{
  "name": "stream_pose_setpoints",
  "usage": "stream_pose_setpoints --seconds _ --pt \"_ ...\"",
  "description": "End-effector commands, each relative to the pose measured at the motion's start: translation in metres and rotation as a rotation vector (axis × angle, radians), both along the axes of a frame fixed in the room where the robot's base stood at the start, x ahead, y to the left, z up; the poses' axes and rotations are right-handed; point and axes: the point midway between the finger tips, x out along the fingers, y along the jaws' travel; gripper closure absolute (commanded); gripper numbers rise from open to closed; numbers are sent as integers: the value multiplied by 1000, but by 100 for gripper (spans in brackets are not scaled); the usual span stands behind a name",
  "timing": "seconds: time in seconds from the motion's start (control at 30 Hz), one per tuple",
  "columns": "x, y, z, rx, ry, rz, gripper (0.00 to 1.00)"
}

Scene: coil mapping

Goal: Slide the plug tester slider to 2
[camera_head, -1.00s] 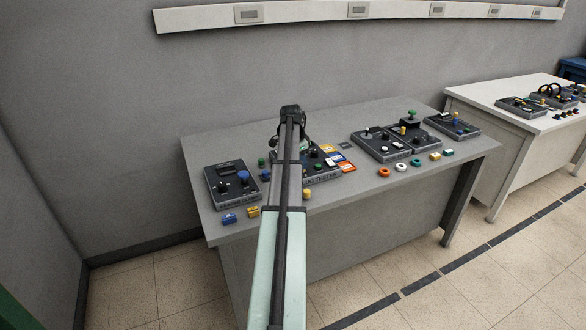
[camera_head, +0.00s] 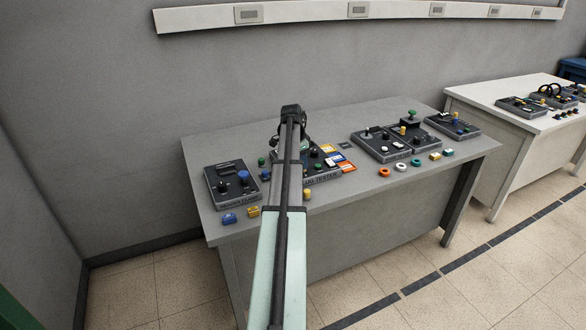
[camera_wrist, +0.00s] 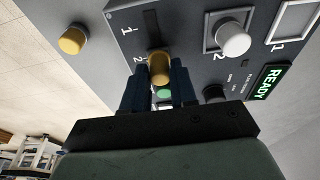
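The plug tester (camera_head: 322,177) is a dark panel on the grey table, partly hidden behind my arm in the head view. In the wrist view its face (camera_wrist: 192,16) shows a dark vertical slot (camera_wrist: 151,20) marked 1 and 2. The slider's yellow knob (camera_wrist: 160,74) sits at the lower part of the slot, beside the 2 mark. My gripper (camera_wrist: 161,63) has its two dark fingers on either side of the knob, seemingly touching it. A green part shows between the fingers below the knob. The fingers are hidden in the head view.
The tester also carries a white knob (camera_wrist: 233,40), a black knob and a lit READY sign (camera_wrist: 269,82). A yellow knob (camera_wrist: 73,39) stands off the panel's left side. Other panels (camera_head: 232,183) and small coloured parts lie along the table.

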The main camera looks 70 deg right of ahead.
Motion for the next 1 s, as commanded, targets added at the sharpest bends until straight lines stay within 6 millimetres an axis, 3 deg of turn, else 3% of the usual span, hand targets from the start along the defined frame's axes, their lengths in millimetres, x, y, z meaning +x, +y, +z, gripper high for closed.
stream_pose_setpoints --seconds 0.17,0.57,1.0 --pt "0 0 0 0 0 0 55" --pt "0 0 4 1 1 0 55" --pt "0 0 32 1 1 0 55"
